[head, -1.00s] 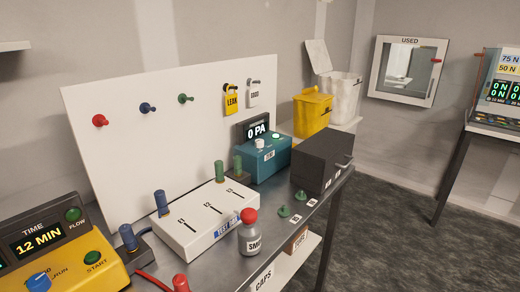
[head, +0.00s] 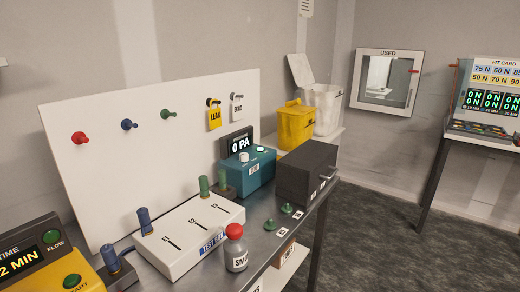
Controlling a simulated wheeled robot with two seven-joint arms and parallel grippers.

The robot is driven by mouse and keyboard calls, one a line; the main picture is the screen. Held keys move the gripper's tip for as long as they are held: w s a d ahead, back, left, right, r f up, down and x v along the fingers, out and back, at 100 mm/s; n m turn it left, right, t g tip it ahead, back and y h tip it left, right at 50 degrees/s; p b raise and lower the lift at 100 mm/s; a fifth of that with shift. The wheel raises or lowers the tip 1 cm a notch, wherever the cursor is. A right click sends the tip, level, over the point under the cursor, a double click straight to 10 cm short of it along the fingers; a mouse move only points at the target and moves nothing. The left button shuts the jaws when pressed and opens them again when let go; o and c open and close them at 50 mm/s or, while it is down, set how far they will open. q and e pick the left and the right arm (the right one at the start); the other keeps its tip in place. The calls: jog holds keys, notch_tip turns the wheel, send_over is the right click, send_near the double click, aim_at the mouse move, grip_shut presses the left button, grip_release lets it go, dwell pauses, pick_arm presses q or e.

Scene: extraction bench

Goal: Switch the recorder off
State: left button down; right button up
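No device in the head view carries a label I can read as recorder. A yellow and dark unit (head: 50,262) at the lower left, cut by the picture edge, shows a lit time display, a green FLOW button and a green START button. A teal box (head: 247,176) on the bench has a white knob and a lit green button; the black display (head: 238,145) behind it reads 0 PA. A device (head: 487,103) on the right table has several green readouts under a FIT CARD panel. Neither of my grippers is in view.
The bench (head: 262,215) holds a white TEST BOX (head: 190,238), a red-topped bottle (head: 235,250), a dark box (head: 307,172) and small green pieces. A white pegboard (head: 150,160) stands behind. Yellow (head: 296,125) and white (head: 326,108) bins stand beyond. Grey floor separates the tables.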

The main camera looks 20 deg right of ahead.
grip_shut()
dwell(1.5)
